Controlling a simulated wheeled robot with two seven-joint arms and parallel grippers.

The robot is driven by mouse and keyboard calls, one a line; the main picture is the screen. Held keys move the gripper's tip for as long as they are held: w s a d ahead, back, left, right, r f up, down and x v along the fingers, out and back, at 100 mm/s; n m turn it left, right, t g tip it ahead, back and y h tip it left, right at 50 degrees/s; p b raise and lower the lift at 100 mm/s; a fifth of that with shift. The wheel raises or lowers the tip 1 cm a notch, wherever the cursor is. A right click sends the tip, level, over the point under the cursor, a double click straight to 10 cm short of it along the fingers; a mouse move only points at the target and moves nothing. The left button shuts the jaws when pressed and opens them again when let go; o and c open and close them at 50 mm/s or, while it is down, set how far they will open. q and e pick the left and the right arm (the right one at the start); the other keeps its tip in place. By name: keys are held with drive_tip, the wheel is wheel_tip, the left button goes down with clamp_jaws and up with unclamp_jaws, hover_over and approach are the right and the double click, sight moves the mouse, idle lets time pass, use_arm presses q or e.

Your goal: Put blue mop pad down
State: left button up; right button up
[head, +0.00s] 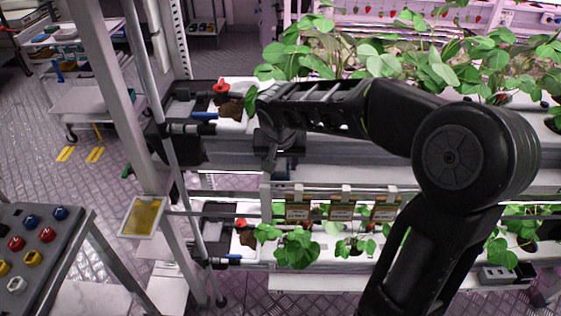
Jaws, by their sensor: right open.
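My right gripper (273,160) is at the end of my black arm, which reaches across the berry rack from the lower right. It hangs in front of the upper planting trough, near its left end, and points down. It is open, and I see nothing held in it. I cannot make out a blue mop pad anywhere in the head view. My left gripper is not in view.
Strawberry plants (390,60) fill the upper trough; more plants (295,248) grow below. A red valve (221,86) and blue fitting (204,116) sit left of my gripper. A metal post (118,110) stands left. A button panel (35,245) is lower left.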

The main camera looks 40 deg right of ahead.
drive_tip(key=shift+r+p, duration=0.25)
drive_tip(key=shift+p, duration=0.05)
drive_tip(key=v, duration=1.1)
drive_tip(key=shift+s+a+r+b, duration=0.15)
drive_tip(key=shift+a+r+b, duration=0.05)
drive_tip(key=shift+r+b, duration=0.15)
drive_tip(key=shift+f, duration=0.1)
